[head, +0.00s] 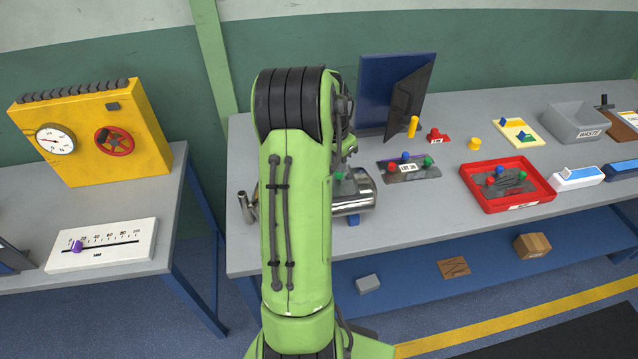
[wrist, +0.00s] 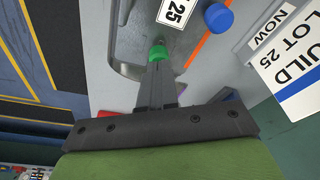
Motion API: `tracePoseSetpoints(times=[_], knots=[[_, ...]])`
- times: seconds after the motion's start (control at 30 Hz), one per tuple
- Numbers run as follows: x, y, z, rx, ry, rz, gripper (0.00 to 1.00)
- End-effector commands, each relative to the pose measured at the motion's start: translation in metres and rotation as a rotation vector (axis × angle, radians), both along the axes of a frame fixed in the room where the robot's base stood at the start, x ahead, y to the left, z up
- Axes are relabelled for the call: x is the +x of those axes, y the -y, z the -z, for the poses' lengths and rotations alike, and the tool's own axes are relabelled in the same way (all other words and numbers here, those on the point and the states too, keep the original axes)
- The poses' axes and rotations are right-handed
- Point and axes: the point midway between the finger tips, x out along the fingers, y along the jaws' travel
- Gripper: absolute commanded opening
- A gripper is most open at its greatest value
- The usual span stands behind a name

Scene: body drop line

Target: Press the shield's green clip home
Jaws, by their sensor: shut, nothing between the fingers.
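In the wrist view the two dark fingers of my gripper (wrist: 160,76) are together, with nothing between them. A green clip (wrist: 158,52) is right at their tips; they appear to touch it, but I cannot tell how deep it sits. It is at the edge of a grey metal shield (wrist: 128,42), which carries a white label ending in 25. A blue cap (wrist: 218,17) is to its right. In the head view my arm hides the gripper and most of the work. Part of a shiny metal piece (head: 361,193) shows beside the arm.
A sign reading LOT 25 (wrist: 285,65) stands close on the right in the wrist view. In the head view a dark plate with coloured clips (head: 408,176) and a red tray (head: 531,190) lie to the right. A blue panel (head: 375,85) stands behind.

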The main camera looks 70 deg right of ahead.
Motion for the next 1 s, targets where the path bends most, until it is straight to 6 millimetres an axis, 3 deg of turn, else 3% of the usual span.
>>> tracePoseSetpoints(times=[0.33, 0.83, 1.0], knots=[[-0.0001, -0.0003, 0.0104, 0.001, 0.000, 0.000, 0.00], [0.0000, -0.0003, 0.0103, 0.001, 0.000, 0.000, 0.00], [0.0000, -0.0003, 0.0103, 0.001, 0.000, 0.000, 0.24]])
